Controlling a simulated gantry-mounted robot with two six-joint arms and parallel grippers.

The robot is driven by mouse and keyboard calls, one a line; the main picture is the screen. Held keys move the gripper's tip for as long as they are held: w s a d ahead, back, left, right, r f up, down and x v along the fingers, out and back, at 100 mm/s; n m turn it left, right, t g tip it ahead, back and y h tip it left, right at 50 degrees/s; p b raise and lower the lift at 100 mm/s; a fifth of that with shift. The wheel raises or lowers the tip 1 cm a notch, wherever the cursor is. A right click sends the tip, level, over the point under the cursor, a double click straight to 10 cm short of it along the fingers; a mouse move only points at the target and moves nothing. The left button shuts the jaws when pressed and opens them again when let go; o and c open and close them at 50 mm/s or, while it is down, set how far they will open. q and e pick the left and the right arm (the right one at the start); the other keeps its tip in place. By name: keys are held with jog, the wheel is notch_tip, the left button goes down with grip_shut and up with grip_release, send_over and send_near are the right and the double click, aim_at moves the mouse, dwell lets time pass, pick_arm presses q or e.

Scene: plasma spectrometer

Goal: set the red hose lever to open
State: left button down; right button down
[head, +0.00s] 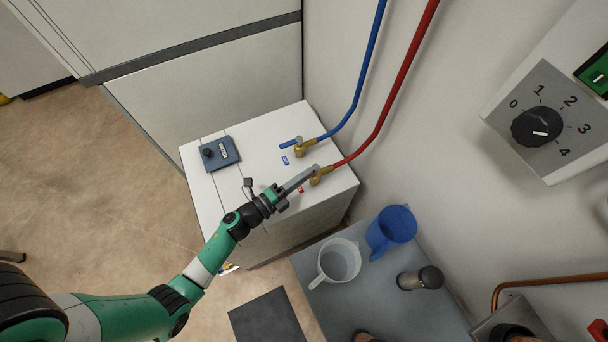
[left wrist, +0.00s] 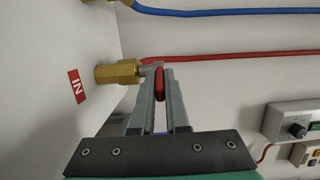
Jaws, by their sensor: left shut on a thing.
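The red hose (head: 402,75) ends at a brass valve (head: 321,177) on the white cabinet's top; the same brass valve (left wrist: 117,72) shows in the left wrist view. The red lever (left wrist: 160,84) of this valve is between the two grey fingers of my left gripper (left wrist: 160,90), which is shut on it. In the head view my left gripper (head: 303,177) reaches the valve from the lower left, and its fingers hide the red lever there. My right gripper is not in view.
A blue hose (head: 364,70) with its brass valve (head: 304,149) and blue lever (head: 288,145) is close behind. A red "IN" label (left wrist: 77,87) is beside the red valve. A white jug (head: 339,262) and a blue jug (head: 391,231) stand on the grey table at lower right.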

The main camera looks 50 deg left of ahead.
pick_arm(q)
jog(key=shift+a+r+m+h+p, duration=0.2)
jog(key=shift+a+m+h+p, duration=0.25)
jog(key=shift+h+p, duration=0.3)
jog(key=shift+w+f+m+g+h, duration=0.1)
jog(key=shift+m+g+h, duration=0.05)
jog(key=shift+m+h, duration=0.4)
jog(key=shift+f+m+g+h, duration=0.15)
jog(key=shift+m+h, duration=0.15)
jog(key=shift+h, duration=0.4)
jog(key=c, duration=0.9)
grip_release()
jog(key=p+v, duration=0.2)
jog(key=v, duration=0.9)
jog(key=shift+s+a+r+p, duration=0.1)
jog(key=shift+s+a+p, duration=0.1)
jog(key=shift+s+p, duration=0.2)
jog(key=shift+w, duration=0.1)
